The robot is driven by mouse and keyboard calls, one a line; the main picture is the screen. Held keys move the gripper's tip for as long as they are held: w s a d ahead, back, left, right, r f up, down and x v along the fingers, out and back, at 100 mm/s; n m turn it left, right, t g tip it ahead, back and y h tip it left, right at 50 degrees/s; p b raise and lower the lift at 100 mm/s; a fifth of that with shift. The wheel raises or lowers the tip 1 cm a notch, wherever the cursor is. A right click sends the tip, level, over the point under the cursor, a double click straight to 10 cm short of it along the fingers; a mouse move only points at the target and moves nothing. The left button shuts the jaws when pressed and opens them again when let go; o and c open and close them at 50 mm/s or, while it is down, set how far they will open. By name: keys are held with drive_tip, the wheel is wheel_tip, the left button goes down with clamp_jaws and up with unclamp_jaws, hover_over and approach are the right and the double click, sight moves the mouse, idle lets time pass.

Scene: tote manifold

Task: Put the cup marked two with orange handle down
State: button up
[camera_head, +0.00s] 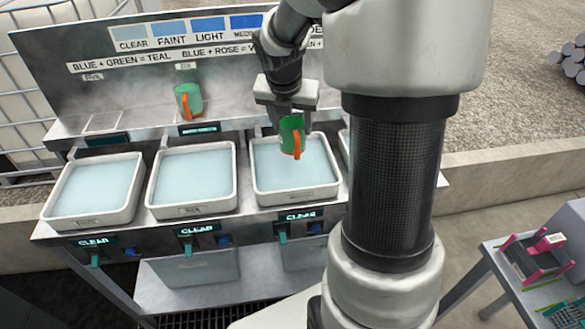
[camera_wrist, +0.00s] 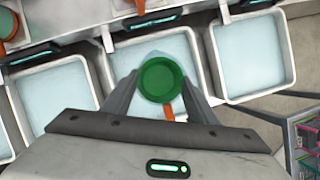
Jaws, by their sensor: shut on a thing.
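A green cup with an orange handle (camera_head: 292,135) is held between the fingers of my gripper (camera_head: 291,120), above the third tote from the left. The wrist view shows this cup from above (camera_wrist: 161,80), between the two fingers (camera_wrist: 160,88), with its orange handle toward the gripper body. Its inside looks plain green. A second green cup with an orange handle (camera_head: 188,100) stands on the back shelf at the left. No number can be read on either cup.
White totes of pale liquid stand in a row: left (camera_head: 96,190), middle (camera_head: 193,178) and third (camera_head: 296,180), with displays reading CLEAR below. An empty square spot (camera_head: 103,122) is on the shelf. My arm hides the right end. A table with pink parts (camera_head: 540,262) stands at lower right.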

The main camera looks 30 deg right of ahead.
wheel_tip(320, 180, down, 10)
drive_tip(key=b, duration=0.3)
drive_tip(key=shift+r, duration=0.3)
drive_tip(key=o, duration=1.1)
